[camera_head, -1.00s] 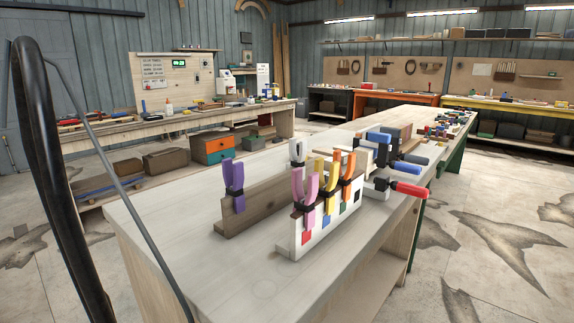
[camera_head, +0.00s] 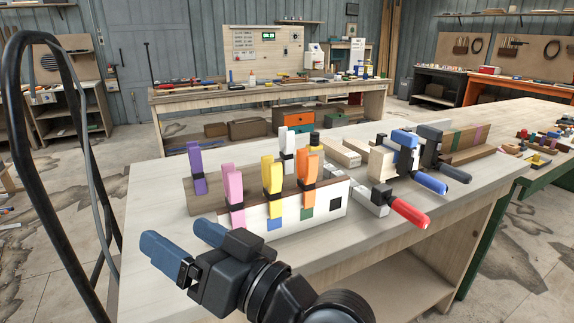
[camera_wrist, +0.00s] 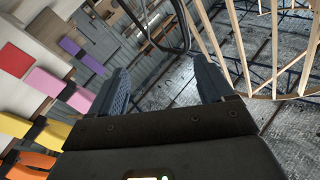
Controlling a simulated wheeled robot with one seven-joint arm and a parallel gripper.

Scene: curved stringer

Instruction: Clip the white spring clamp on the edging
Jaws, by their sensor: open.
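The white spring clamp (camera_head: 287,148) stands upright behind the front rack in the head view, between the yellow clamp (camera_head: 271,180) and the orange clamp (camera_head: 308,168). Its lower part is hidden. It seems to be on the brown board (camera_head: 205,198) behind the white rack, as the purple clamp (camera_head: 196,168) is. My gripper (camera_head: 180,238) is open and empty at the front left of the bench, left of the white rack (camera_head: 332,197). In the wrist view its two blue fingers (camera_wrist: 160,85) are spread with nothing between them. I cannot tell which board is the edging.
A pink clamp (camera_head: 234,192) stands on the rack's left, nearest my gripper. The bench's left end (camera_head: 150,200) is clear.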

